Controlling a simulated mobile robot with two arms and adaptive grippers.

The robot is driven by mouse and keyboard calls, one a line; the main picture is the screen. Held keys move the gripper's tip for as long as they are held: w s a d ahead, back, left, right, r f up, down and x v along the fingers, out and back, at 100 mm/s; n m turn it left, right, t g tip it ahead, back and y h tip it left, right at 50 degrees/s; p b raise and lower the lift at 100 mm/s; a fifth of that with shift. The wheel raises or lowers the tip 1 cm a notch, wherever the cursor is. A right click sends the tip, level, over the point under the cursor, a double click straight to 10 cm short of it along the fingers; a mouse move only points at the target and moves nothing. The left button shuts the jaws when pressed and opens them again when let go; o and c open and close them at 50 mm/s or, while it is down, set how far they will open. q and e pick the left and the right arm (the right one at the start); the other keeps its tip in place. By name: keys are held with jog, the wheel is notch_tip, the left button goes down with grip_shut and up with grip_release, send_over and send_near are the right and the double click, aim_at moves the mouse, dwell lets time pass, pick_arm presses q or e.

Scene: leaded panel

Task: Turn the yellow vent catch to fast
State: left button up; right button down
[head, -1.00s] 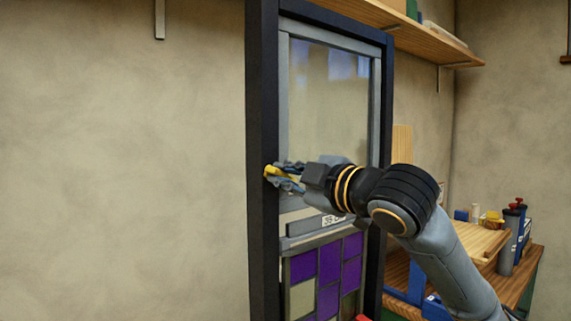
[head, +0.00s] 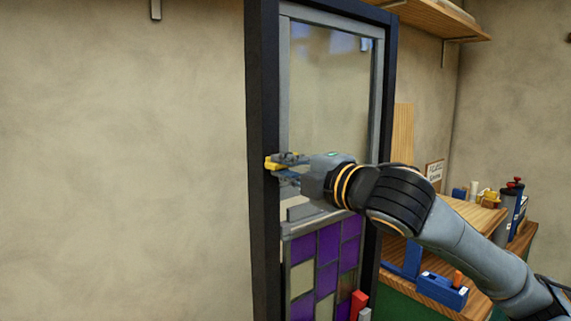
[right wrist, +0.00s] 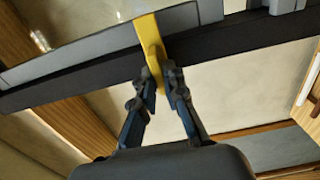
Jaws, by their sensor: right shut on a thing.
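The yellow vent catch (head: 272,163) sits on the left upright of the dark door frame (head: 263,230), at about the height of the glass pane's lower edge. It also shows in the right wrist view (right wrist: 150,45), lying across the dark frame bar. My right gripper (head: 283,167) reaches in from the right and is shut on the catch. In the right wrist view its fingertips (right wrist: 163,80) close on the catch's near end. The fingers hide part of the catch in the head view. My left gripper is not in view.
The panel has a clear pane (head: 325,90) above and purple and cream leaded squares (head: 327,260) below. A red block (head: 359,302) shows at its lower right. A wooden bench (head: 462,225) with a blue tool holder (head: 442,291) stands behind my right arm. Bare wall lies left.

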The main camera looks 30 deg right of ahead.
dwell(0.3)
jog(key=c, duration=1.4)
grip_release()
jog(key=shift+s, duration=0.1)
jog(key=shift+s+d+f, duration=0.1)
jog(key=shift+s, duration=1.1)
jog(key=s, duration=0.5)
jog(key=shift+d, duration=0.15)
